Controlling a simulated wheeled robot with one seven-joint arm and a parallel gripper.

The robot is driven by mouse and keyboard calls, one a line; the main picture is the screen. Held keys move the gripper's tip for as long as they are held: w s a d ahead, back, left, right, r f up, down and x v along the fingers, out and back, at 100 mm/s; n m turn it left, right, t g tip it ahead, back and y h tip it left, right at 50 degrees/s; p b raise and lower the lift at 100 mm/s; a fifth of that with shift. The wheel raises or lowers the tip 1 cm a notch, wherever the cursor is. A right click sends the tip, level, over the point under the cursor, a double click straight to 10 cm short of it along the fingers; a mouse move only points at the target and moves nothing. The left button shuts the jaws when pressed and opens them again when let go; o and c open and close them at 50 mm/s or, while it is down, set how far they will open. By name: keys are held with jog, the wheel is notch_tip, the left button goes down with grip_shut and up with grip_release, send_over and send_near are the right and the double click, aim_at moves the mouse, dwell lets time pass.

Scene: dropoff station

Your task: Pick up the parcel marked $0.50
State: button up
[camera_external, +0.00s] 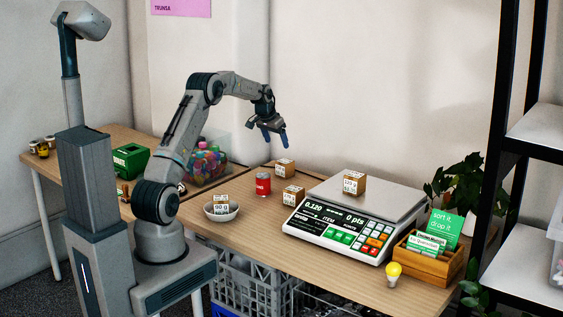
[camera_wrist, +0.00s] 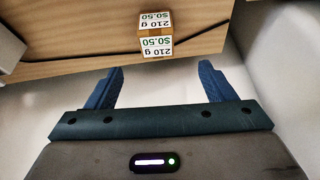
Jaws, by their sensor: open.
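The parcel marked $0.50 and 210 g (camera_wrist: 155,45) is a small brown box with white labels. In the wrist view it sits on the wooden table near an edge, its print upside down. It appears to be the rear parcel (camera_external: 285,168) in the external view, standing near the wall. My gripper (camera_external: 274,138) hangs above the back of the table, above and slightly left of that parcel. In the wrist view my gripper (camera_wrist: 159,70) is open and empty. The parcel lies beyond the fingertips, roughly centred between them, and is not touched.
Other parcels stand on the table (camera_external: 293,195), on the scale (camera_external: 354,183) and in a bowl (camera_external: 221,212). A red can (camera_external: 263,184) is near the rear parcel. A wooden card box (camera_external: 430,263) and bulb (camera_external: 393,274) are at right.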

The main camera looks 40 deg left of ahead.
aim_at(285, 161)
jog(key=x, duration=0.9)
jog(key=shift+w+r+p, duration=0.1)
jog(key=shift+p, duration=0.2)
jog(key=shift+d+p+x, duration=0.15)
jog(key=shift+p+x, duration=0.1)
jog(key=shift+x, duration=1.05)
jog(key=shift+d+p+x, duration=0.1)
jog(key=shift+p+x, duration=0.1)
jog(key=shift+x, duration=1.1)
jog(key=shift+w+r, duration=0.15)
jog(key=shift+w, duration=0.05)
jog(key=c, duration=1.2)
